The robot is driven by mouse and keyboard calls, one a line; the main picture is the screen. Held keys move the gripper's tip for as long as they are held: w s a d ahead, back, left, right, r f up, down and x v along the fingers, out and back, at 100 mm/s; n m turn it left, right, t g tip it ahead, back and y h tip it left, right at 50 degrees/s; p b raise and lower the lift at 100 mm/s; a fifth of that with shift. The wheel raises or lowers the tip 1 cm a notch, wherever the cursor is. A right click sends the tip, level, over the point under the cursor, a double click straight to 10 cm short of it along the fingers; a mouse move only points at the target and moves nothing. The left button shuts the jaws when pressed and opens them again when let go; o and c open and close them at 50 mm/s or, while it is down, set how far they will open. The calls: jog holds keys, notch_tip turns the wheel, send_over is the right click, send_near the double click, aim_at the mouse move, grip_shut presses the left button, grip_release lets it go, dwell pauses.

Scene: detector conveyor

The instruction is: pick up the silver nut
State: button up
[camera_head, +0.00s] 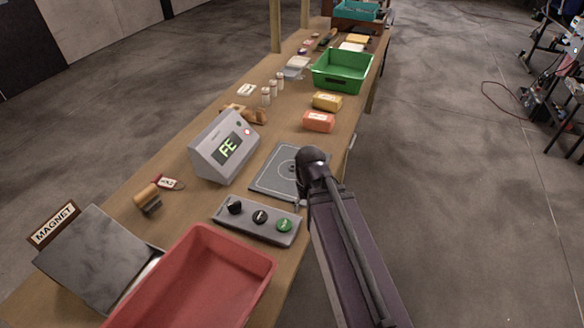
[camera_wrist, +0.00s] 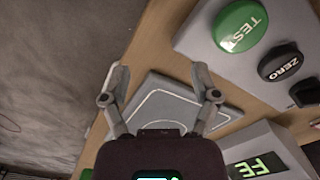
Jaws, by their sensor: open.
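I cannot clearly make out a silver nut in either view. A grey sensing plate (camera_head: 268,182) with a pale outline lies on the wooden bench, and a small ring shows near its middle; I cannot tell whether it is a nut or a printed mark. My gripper (camera_wrist: 160,76) is open in the wrist view, with its two fingers spread over the plate (camera_wrist: 165,105) and nothing seen between the tips. My arm hides the plate's right part in the head view. My gripper's body covers the lower part of the plate in the wrist view.
A button box (camera_head: 256,221), an FE display (camera_head: 225,146) and a red tray (camera_head: 195,280) stand near the plate. Orange (camera_head: 319,121) and yellow (camera_head: 327,101) blocks and a green bin (camera_head: 343,71) lie farther along. Open floor is right of the bench.

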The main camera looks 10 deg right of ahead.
jog(key=w+r+p, duration=0.5)
jog(key=w, duration=0.6)
jog(key=w+r+p, duration=0.5)
jog(key=w, duration=0.6)
jog(key=shift+d+r+n, duration=0.15)
jog(key=shift+r+n, duration=0.05)
jog(key=shift+n, duration=0.2)
jog(key=shift+f, duration=0.15)
jog(key=b, duration=0.9)
send_over(293, 168)
jog(key=f, duration=0.8)
jog(key=shift+w+f, duration=0.15)
jog(key=shift+w, duration=0.15)
jog(key=shift+f, duration=0.1)
jog(key=f+b, duration=0.3)
jog(key=shift+s+f, duration=0.15)
jog(key=shift+s, duration=0.2)
jog(key=shift+f+b, duration=0.9)
jog(key=shift+b, duration=0.1)
jog(key=shift+c, duration=0.2)
